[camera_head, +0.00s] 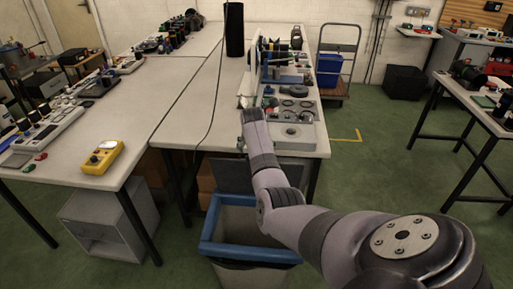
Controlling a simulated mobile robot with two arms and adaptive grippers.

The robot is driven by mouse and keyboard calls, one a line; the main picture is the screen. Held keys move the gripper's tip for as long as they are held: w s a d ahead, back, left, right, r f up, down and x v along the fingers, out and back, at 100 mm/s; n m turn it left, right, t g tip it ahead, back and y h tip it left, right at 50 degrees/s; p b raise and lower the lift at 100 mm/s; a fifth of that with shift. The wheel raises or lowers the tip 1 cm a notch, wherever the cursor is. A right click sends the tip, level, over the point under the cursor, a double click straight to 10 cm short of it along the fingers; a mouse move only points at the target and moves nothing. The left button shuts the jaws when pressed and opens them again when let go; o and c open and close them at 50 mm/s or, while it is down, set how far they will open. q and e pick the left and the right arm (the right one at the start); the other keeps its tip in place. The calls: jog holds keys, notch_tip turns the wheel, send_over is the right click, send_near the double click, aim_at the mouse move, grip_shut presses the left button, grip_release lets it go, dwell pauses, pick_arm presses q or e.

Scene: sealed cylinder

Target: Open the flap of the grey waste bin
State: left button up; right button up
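The grey waste bin (252,275) stands on the floor at the front edge of the long table, low in the middle of the head view. It has a blue rim (222,251), and grey inside surface shows within the rim. A dark grey panel (288,172) shows behind the bin under the table; I cannot tell whether it is the flap. My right arm reaches over the bin from the lower right and hides part of its right side. Its far end is near the table edge, apart from the bin rim; the gripper fingers are not clearly visible. My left gripper is out of view.
The long white table (190,100) carries a yellow meter (102,157), a tall black cylinder (234,30) and a board of parts (292,136). A grey box (110,220) stands beneath its left part. Green floor is open to the right, before another table (465,105).

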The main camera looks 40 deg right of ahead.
jog(key=shift+f, duration=0.1)
jog(key=v, duration=1.2)
dwell(0.4)
